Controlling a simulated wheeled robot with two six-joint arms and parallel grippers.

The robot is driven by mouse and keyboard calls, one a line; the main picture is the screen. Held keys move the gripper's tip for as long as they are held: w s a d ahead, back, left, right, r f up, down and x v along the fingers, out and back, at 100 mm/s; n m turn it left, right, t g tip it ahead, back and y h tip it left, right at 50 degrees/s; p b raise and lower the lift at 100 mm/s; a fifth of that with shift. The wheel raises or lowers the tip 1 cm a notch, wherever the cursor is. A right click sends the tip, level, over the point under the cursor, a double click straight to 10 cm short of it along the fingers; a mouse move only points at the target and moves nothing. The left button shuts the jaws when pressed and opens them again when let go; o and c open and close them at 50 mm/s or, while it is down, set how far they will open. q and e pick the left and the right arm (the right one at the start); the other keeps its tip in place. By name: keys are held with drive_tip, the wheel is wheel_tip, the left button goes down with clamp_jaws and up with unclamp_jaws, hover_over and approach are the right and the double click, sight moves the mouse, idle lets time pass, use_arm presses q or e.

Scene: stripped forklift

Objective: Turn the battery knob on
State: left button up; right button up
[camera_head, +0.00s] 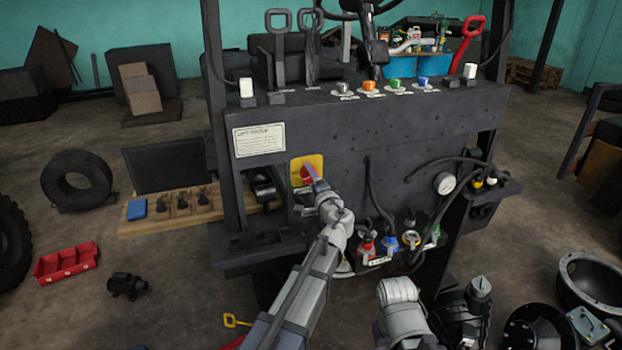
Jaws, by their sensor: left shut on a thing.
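The battery knob (305,174) is red and sits on a yellow plate (297,165) on the dark front panel of the forklift, below a white label. My left gripper (313,176) is at the knob and shut on it; its fingers hide part of the knob, so its exact angle is hard to read. My left arm reaches up to it from the bottom of the view. Part of my right arm shows at the bottom right, but its gripper fingers cannot be made out.
A row of coloured buttons (369,86) lines the panel's top ledge. Hoses, a gauge (444,183) and coloured connectors (388,242) are to the right of my left arm. A wooden board (165,212) with small black parts is at the left. A red tray (67,263) lies on the floor.

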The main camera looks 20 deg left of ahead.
use_arm(q)
drive_tip(key=shift+m, duration=2)
drive_tip(key=o, duration=1.4)
drive_tip(key=shift+c, duration=0.2)
drive_tip(key=v, duration=0.7)
drive_tip(key=shift+s+d, duration=0.25)
drive_tip(key=shift+s, duration=0.1)
